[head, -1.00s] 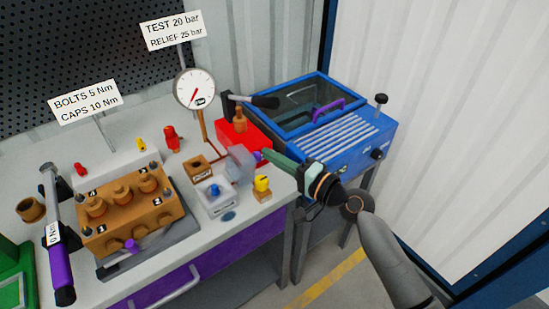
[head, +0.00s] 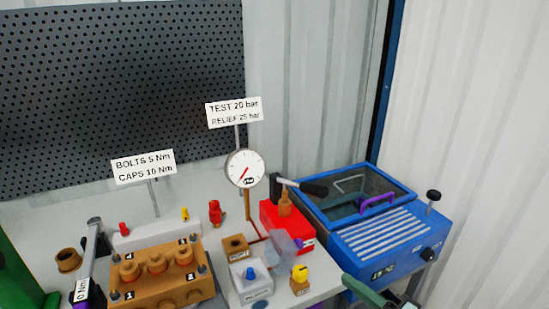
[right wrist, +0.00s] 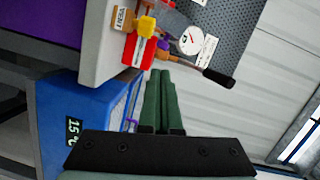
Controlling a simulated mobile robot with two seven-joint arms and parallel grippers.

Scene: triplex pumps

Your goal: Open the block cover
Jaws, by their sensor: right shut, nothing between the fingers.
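A larger glazed lid with a purple handle (head: 384,201) lies down on the blue unit (head: 390,247). My right gripper (head: 346,280) has green fingers, shut and empty, in front of the blue unit and apart from the panel. The fingers also show in the right wrist view (right wrist: 160,74).
A brown pump block (head: 160,287) with several bolts sits at the left of the bench. A gauge (head: 245,168) on a brown pipe, a black-handled lever (head: 307,187) and a yellow-topped part (head: 300,276) stand around the panel. A corrugated wall rises behind.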

